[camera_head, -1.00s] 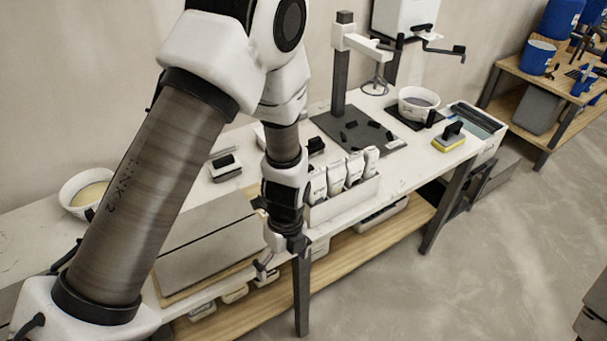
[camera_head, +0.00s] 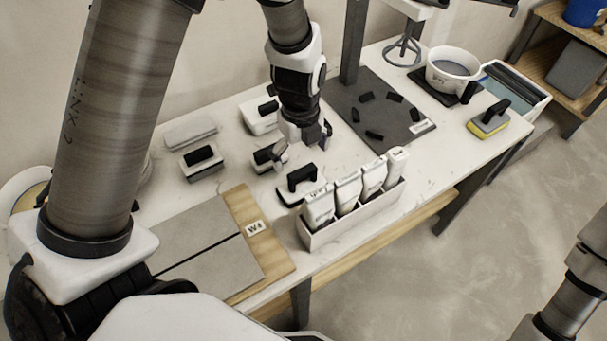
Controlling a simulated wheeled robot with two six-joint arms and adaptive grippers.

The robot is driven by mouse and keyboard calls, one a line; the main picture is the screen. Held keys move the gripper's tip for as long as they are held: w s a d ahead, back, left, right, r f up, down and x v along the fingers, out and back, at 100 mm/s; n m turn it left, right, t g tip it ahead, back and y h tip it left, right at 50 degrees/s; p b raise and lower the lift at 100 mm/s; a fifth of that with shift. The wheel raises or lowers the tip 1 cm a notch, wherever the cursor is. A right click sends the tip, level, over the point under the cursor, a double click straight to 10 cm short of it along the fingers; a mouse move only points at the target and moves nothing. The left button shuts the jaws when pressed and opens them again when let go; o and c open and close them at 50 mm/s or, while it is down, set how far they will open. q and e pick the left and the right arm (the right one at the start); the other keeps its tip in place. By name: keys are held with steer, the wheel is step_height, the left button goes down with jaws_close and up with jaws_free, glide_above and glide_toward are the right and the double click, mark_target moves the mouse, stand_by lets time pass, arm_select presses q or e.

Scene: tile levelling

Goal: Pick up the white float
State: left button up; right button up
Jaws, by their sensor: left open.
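Several floats with black handles lie on the white worktop. One with a white base (camera_head: 262,121) is behind and left of my left gripper (camera_head: 302,149). Another with a pale base (camera_head: 289,194) lies in front of it, and a smaller one (camera_head: 263,162) is just left of the fingers, partly hidden by them. A float with a grey-white base (camera_head: 203,170) is further left. I cannot tell for certain which is the white float. My left gripper is open and empty, pointing down over the worktop among them. My right gripper is out of view.
A white box of bottles (camera_head: 352,217) stands at the front edge. A dark mat (camera_head: 398,112) with small black pieces lies behind. Grey tiles on a wooden board (camera_head: 270,250) are at front left. A yellow sponge float (camera_head: 486,126) and white bowl (camera_head: 452,72) are right.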

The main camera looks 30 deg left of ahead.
mark_target(302, 171)
arm_select(q)
steer(key=shift+w+a+f, duration=0.1)
steer(key=shift+w+f, duration=0.05)
steer(key=shift+f, duration=0.35)
steer(key=shift+w+a+f, duration=0.1)
steer(key=shift+w+f, duration=0.05)
steer(key=shift+f, duration=0.35)
step_height(302, 171, down, 6)
steer(key=shift+d+f+p, duration=0.1)
steer(key=shift+d+p, duration=0.05)
steer(key=shift+p, duration=0.25)
steer(key=shift+w+f, duration=0.2)
steer(key=shift+f, duration=0.2)
steer(key=shift+s+r, duration=0.1)
steer(key=c, duration=1.4)
